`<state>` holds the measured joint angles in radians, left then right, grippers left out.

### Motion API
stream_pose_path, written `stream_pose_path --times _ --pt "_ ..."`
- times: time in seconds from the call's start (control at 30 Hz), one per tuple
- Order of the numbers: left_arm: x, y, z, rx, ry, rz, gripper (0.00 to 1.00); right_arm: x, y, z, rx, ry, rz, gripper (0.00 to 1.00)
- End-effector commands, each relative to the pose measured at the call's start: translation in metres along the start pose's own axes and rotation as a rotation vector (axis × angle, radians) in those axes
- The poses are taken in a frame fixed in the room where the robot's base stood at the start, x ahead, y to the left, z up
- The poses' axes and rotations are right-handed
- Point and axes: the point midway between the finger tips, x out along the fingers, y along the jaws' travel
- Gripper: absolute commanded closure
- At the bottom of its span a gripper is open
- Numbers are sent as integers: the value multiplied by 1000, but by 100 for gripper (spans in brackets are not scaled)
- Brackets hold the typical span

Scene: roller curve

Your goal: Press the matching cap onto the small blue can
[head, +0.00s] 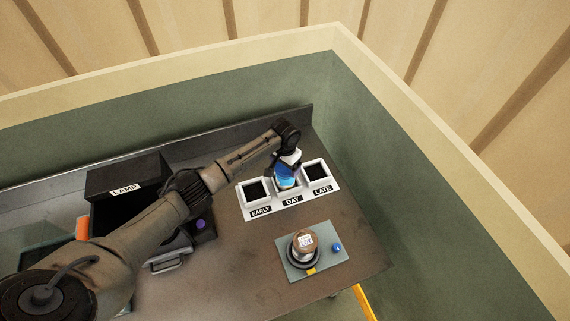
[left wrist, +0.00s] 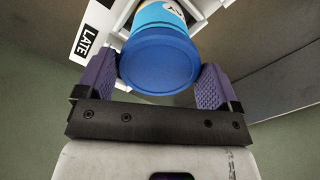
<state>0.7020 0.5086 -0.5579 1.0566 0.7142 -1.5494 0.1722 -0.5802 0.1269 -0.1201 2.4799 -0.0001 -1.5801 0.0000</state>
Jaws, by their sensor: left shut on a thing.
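The small blue can (head: 286,182) is at the middle compartment, marked DAY, of the white three-slot holder (head: 247,207). In the left wrist view its light blue body with a pale label (left wrist: 162,14) shows behind a darker blue round cap (left wrist: 158,66). The cap lies against the can's end; I cannot tell whether it is fully seated. My left gripper (head: 284,166) is over the DAY slot, its purple fingers on both sides of the cap and shut on it. The can's lower part is hidden. My right gripper is not in view.
The EARLY and LATE slots beside it look empty and dark. A black box marked LAMP (head: 126,178) stands left. A low wall (head: 230,128) runs behind.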

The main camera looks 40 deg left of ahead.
Motion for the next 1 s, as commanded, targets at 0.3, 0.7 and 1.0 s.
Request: stream_pose_path --times 0.3,0.7,1.0 --pt "4 0 0 0 0 0 35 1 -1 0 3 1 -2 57" --pt "7 0 0 0 0 0 35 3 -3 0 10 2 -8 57" --pt "10 0 0 0 0 0 35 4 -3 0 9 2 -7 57"
